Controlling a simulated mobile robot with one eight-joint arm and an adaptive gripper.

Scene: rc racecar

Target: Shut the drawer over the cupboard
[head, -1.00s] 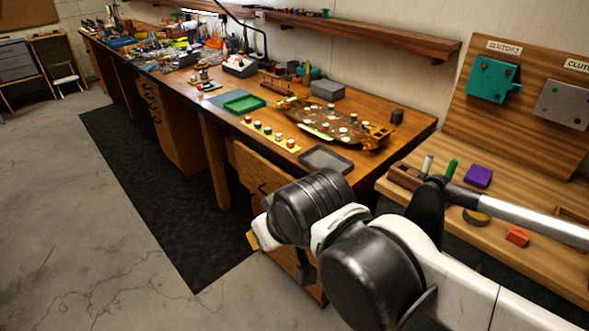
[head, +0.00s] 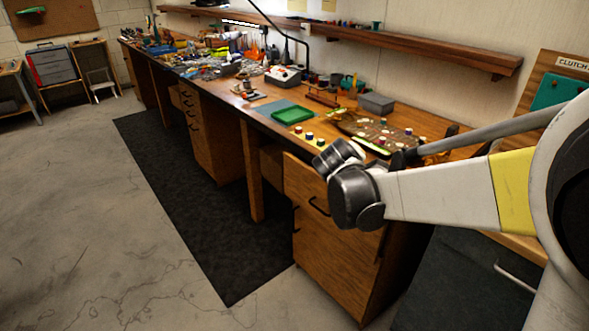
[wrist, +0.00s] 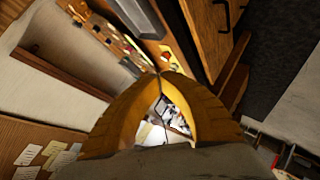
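The wooden drawer (head: 305,185) is at the top of the cupboard (head: 335,255) under the workbench in the head view. It has a dark curved handle, and its front seems to stand out from the bench, though my arm hides part of it. In the wrist view, a wooden front with a dark handle (wrist: 215,45) lies beyond my fingers to the upper right; it seems to be this unit. My gripper (wrist: 160,74) shows its yellow fingers arched together with tips meeting and nothing between them. In the head view the fingers are hidden behind my dark wrist, above the drawer.
The workbench (head: 260,108) above holds a green tray (head: 293,115), a grey box (head: 376,103) and small parts. A second wooden drawer unit (head: 215,140) stands to the left. A dark mat (head: 195,185) and open concrete floor lie in front.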

